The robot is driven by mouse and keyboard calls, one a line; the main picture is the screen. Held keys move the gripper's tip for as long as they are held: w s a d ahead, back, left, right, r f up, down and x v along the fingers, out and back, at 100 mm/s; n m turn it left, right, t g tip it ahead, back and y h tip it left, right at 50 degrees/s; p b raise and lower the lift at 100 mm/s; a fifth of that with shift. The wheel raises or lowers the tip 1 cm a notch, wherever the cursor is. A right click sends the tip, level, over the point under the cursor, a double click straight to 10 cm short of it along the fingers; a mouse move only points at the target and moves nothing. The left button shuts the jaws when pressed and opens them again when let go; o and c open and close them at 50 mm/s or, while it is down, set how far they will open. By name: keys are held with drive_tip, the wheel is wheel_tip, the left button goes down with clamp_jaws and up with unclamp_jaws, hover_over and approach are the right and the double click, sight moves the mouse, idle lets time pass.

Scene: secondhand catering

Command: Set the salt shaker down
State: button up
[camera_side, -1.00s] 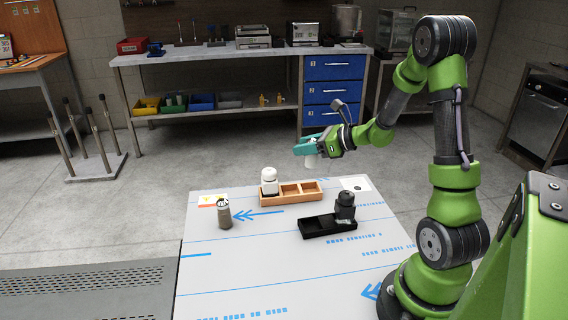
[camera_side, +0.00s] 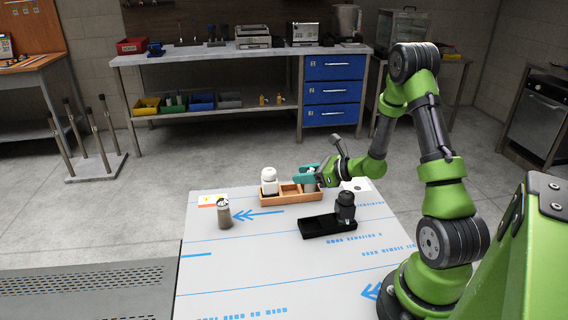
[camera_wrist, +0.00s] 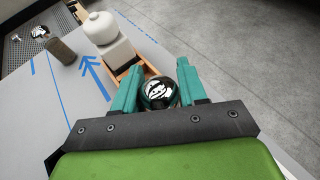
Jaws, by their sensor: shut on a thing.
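My gripper (camera_side: 307,176) is low over the right end of the wooden tray (camera_side: 290,201). Its teal fingers, also in the wrist view (camera_wrist: 158,85), are shut on the salt shaker (camera_wrist: 158,92). Only the shaker's shiny domed metal top shows clearly there; the fingers hide most of its body in the side view. The shaker seems upright at the right compartment. I cannot tell whether its base touches the tray floor. The tray also shows in the wrist view (camera_wrist: 124,86).
A white jar (camera_side: 269,182) stands in the tray's left compartment. A grey-brown shaker with a metal top (camera_side: 224,215) stands on the table to the left. A black tray (camera_side: 322,228) holding a black grinder (camera_side: 345,206) is in front. The table's front left is clear.

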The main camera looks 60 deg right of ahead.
drive_tip(key=shift+f, duration=0.1)
drive_tip(key=o, duration=1.1)
